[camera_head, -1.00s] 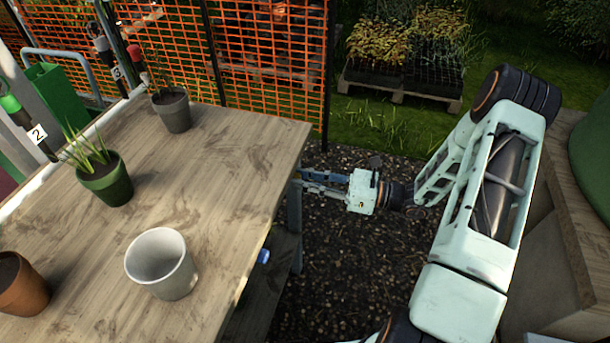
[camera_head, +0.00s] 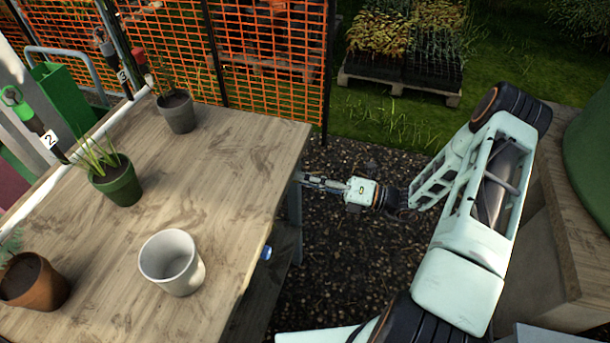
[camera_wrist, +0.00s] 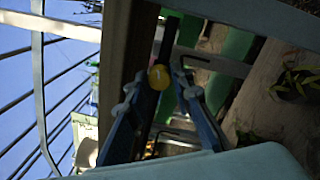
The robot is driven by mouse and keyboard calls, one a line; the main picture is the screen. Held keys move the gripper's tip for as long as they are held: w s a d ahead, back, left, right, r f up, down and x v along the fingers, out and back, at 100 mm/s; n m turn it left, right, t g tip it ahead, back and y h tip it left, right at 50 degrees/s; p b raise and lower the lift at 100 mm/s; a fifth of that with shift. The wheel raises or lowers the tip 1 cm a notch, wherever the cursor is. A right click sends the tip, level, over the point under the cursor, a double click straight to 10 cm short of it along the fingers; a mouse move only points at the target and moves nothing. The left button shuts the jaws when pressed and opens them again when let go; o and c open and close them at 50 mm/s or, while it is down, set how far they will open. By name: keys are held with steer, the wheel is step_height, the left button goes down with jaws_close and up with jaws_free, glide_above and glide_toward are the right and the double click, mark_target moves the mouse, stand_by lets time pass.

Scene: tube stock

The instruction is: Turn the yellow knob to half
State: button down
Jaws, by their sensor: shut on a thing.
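The yellow knob (camera_wrist: 159,77) shows in the wrist view between the fingertips of my gripper (camera_wrist: 165,75), which is shut on it. The knob's round face carries a small pale mark that is too blurred to read. In the head view my gripper (camera_head: 308,181) reaches in from the right to the table's right edge, below its top. The knob is hidden there by the table.
The wooden table (camera_head: 240,165) bears a white pot (camera_head: 172,262), a green pot (camera_head: 118,182), a grey pot (camera_head: 177,112) and a terracotta pot (camera_head: 35,283). An orange mesh fence (camera_head: 262,60) stands behind. Gravel (camera_head: 345,265) lies right of the table.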

steer(key=shift+m+p, duration=0.45)
steer(key=shift+m, duration=1.35)
steer(key=c, duration=1.7)
jaws_free()
steer(key=shift+d, duration=0.1)
steer(key=v, duration=1.2)
steer(key=shift+s, duration=0.25)
steer(key=shift+a, duration=0.2)
